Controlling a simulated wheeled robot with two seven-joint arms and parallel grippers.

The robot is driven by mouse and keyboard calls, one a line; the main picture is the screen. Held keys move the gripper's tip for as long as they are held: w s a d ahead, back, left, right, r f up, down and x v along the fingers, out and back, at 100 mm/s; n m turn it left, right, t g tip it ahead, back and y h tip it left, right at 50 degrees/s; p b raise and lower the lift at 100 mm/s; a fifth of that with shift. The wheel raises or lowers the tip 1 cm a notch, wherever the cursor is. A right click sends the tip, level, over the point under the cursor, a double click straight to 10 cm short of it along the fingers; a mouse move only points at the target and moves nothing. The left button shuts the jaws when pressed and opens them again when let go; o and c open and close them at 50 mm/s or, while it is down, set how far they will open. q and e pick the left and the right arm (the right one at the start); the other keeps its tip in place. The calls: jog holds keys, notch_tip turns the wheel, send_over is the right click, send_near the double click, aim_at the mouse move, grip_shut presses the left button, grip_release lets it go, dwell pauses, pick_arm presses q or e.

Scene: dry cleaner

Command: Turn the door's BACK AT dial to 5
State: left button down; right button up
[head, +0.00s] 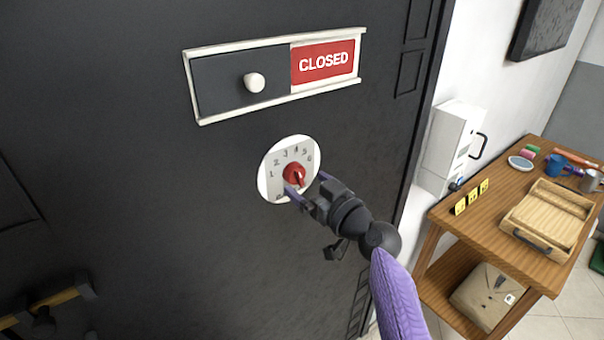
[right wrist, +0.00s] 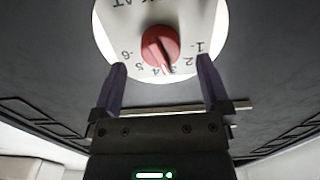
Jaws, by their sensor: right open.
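The BACK AT dial is a round white plate (head: 267,183) with numbers 1 to 6 and a red knob (head: 294,174) at its centre, on the dark door. In the right wrist view the plate (right wrist: 112,22) appears upside down, and the white mark on the red knob (right wrist: 160,46) points around 3 to 4. My right gripper (head: 306,187) is open at the dial's lower right. My left gripper is not in view.
A sliding sign (head: 240,82) with a white peg and red CLOSED panel (head: 325,62) is above the dial. A wooden table (head: 480,215) with a tray (head: 548,220) stands right, beside a white wall box (head: 447,145). A wooden bar (head: 55,299) is at lower left.

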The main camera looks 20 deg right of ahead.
aim_at(301, 180)
jog(key=shift+x, duration=1.5)
jog(key=c, duration=1.3)
jog(key=shift+o, duration=0.2)
